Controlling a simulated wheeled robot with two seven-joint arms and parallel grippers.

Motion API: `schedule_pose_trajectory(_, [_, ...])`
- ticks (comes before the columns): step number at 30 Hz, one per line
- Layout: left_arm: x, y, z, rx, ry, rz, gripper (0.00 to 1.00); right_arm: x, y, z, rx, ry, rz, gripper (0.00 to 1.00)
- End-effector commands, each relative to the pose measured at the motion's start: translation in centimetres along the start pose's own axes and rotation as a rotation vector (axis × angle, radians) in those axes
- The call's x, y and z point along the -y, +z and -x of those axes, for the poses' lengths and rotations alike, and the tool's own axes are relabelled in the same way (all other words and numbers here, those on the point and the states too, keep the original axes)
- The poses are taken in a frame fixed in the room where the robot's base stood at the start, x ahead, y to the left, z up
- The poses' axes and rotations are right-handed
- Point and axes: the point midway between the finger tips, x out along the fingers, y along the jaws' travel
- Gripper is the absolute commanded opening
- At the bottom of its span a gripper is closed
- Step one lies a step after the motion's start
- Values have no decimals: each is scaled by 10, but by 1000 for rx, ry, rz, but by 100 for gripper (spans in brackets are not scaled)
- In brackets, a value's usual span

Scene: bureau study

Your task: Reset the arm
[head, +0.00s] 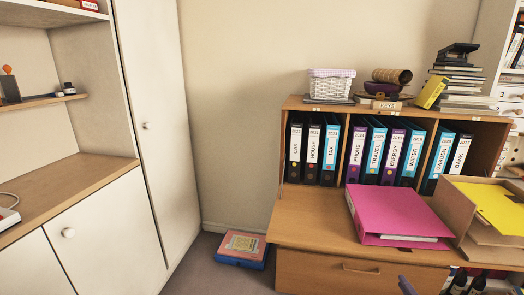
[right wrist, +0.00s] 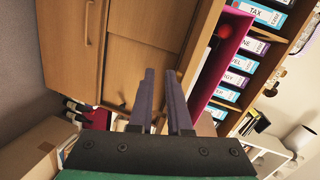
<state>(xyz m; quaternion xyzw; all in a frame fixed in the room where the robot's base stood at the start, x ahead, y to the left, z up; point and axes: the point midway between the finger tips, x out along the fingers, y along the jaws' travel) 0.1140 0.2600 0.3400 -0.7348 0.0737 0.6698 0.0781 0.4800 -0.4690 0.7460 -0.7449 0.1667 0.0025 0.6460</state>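My right gripper (head: 405,286) shows only as a small purple-grey fingertip at the bottom edge of the head view, in front of the bureau's drawer. In the right wrist view its two fingers (right wrist: 160,72) stand apart with a gap between them and nothing held. The wrist view is turned, with the wooden bureau front (right wrist: 130,50) beyond the fingers. My left gripper is in neither view.
A pink binder (head: 390,212) lies on the bureau top (head: 310,215), beside a cardboard tray (head: 460,222) with yellow paper. Upright binders (head: 310,152) fill the shelf behind. A blue-and-red box (head: 242,247) lies on the floor. White cupboards stand left.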

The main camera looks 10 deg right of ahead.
Motion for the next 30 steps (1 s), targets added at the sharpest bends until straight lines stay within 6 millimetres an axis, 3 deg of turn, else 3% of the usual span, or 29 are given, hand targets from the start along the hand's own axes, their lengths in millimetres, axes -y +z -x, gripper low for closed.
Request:
schedule_pose_trajectory(1, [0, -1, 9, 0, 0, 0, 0, -38, 20, 1, 36, 95, 82, 16])
schedule_pose_trajectory(4, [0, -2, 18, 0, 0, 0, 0, -122, 63, 17, 146, 282, 309, 16])
schedule_pose_trajectory(8, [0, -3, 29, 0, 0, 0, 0, -222, 117, 67, 359, 477, 630, 16])
schedule_pose_trajectory(11, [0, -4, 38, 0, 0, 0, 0, -290, 150, 127, 575, 586, 895, 16])
schedule_pose_trajectory(12, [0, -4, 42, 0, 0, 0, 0, -314, 161, 155, 674, 618, 1004, 16])
schedule_pose_trajectory(15, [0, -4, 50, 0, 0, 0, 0, -362, 178, 227, 936, 654, 1264, 16])
schedule_pose_trajectory(18, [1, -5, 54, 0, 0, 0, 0, -391, 183, 286, 1155, 646, 1455, 16])
schedule_pose_trajectory(21, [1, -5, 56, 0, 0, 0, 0, -404, 183, 316, 1275, 625, 1553, 16])
schedule_pose_trajectory(30, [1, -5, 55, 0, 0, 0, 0, -407, 182, 322, 1299, 618, 1574, 16])
